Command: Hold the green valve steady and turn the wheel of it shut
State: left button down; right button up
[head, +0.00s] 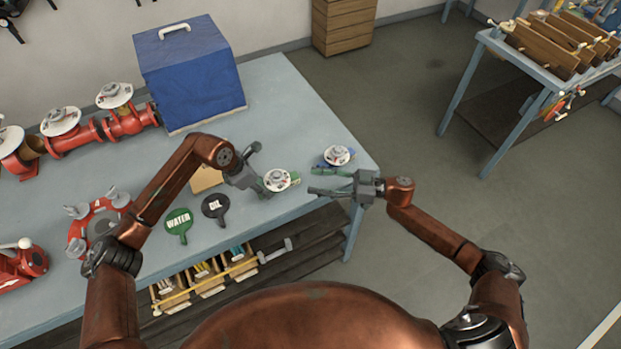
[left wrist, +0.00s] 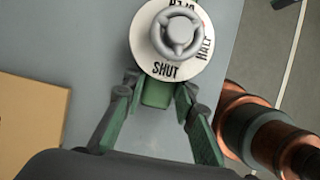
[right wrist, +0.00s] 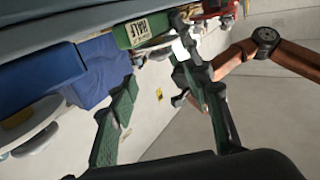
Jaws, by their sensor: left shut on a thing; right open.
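The green valve stands near the table's right end, its white dial (head: 277,180) showing in the head view. In the left wrist view its green body (left wrist: 157,92) sits between the fingers, under a dial marked SHUT and HALF and a grey wheel (left wrist: 179,34). My left gripper (head: 262,187) is shut on the body; its fingers (left wrist: 158,106) show below the dial. My right gripper (head: 328,182) is open and empty, to the right of the green valve and in front of a second valve (head: 337,155). Its fingers (right wrist: 165,120) are spread wide in the right wrist view.
The second valve, with a bluish body, stands close to the right fingers. A green WATER paddle (head: 178,222) and dark OIL paddle (head: 215,207) lie left of my left gripper. A blue covered box (head: 190,75) and red pipework (head: 90,133) stand behind. A wooden rack (head: 215,278) sits below.

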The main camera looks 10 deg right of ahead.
aim_at(276, 174)
jog(key=s+a+t, duration=0.1)
jog(key=a+f+m+t+h, duration=0.1)
jog(key=s+a+m, duration=0.1)
jog(key=shift+s+a+f+t, duration=0.15)
jog(key=shift+s+a+t, duration=0.15)
jog(key=shift+s+t, duration=0.1)
jog(key=shift+s+a+m+t+h, duration=0.25)
jog(key=shift+m+t+h, duration=0.15)
jog(key=shift+t+h, duration=0.15)
jog(key=w+a, duration=0.2)
jog(key=w+a+r+m+t+h, duration=0.1)
jog(key=w+a, duration=0.2)
jog(key=w+a+m+t, duration=0.1)
jog(key=w+a, duration=0.1)
jog(key=a, duration=0.1)
jog(key=shift+w+a+r+h, duration=0.2)
jog(key=shift+a+r+h, duration=0.05)
jog(key=shift+r, duration=0.1)
jog(key=c, duration=0.9)
jog(key=shift+t, duration=0.25)
jog(key=shift+c, duration=0.2)
